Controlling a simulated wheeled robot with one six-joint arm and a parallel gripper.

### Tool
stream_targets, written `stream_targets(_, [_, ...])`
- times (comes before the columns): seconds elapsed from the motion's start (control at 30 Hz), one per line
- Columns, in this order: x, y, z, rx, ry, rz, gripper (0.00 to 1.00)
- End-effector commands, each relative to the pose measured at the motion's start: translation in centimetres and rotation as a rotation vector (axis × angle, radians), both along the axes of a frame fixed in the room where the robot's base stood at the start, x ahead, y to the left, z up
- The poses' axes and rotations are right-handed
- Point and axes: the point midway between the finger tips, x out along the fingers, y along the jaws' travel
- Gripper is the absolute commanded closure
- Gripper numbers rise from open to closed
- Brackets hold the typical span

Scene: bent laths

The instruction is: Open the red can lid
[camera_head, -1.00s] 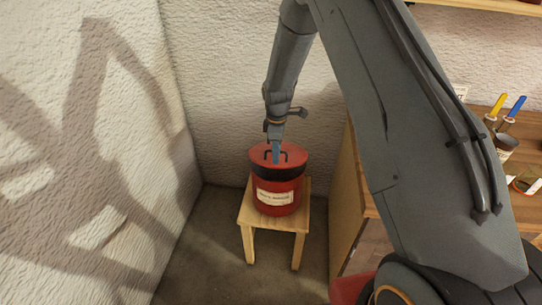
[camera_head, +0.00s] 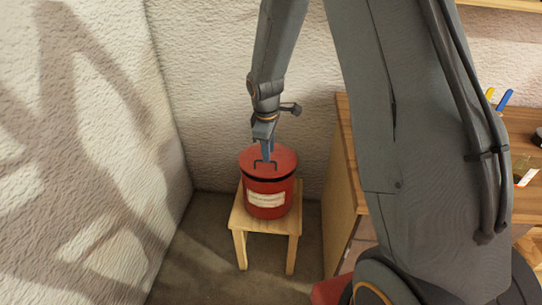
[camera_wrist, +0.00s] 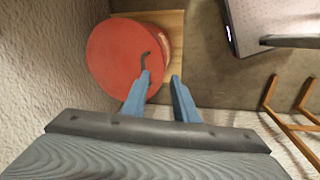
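The red can (camera_head: 266,205), with a pale label, stands upright on a small wooden stool. Its round red lid (camera_head: 284,158) sits over its mouth, with a thin dark band below the front edge. The lid also shows in the wrist view (camera_wrist: 112,55), offset from the can body. A dark bent handle (camera_head: 257,165) stands on the lid and also shows in the wrist view (camera_wrist: 151,45). My gripper (camera_head: 267,156) points down at the handle. In the wrist view my gripper (camera_wrist: 161,76) has its blue fingers apart. The left fingertip overlaps the handle's end; contact is unclear.
The wooden stool (camera_head: 240,220) stands on the dark floor near the textured wall corner. A wooden cabinet (camera_head: 347,175) stands to its right, with a blue-handled tool (camera_head: 505,99) on top. Bare floor (camera_head: 200,260) lies front left of the stool.

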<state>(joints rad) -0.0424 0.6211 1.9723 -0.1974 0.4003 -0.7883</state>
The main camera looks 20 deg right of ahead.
Motion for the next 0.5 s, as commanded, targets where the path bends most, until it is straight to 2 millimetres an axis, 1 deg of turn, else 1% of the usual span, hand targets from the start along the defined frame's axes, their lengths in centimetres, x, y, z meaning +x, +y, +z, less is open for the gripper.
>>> stream_targets(0.1, [-1.4, -0.2, 0.5, 0.013, 0.004, -0.069, 0.73])
stream_targets(0.2, [-2.3, -0.2, 0.8, 0.021, 0.009, -0.111, 0.73])
stream_targets(0.33, [-2.8, -0.3, 1.0, 0.027, 0.011, -0.141, 0.73])
stream_targets(0.5, [-3.0, -0.3, 1.1, 0.029, 0.012, -0.149, 0.73])
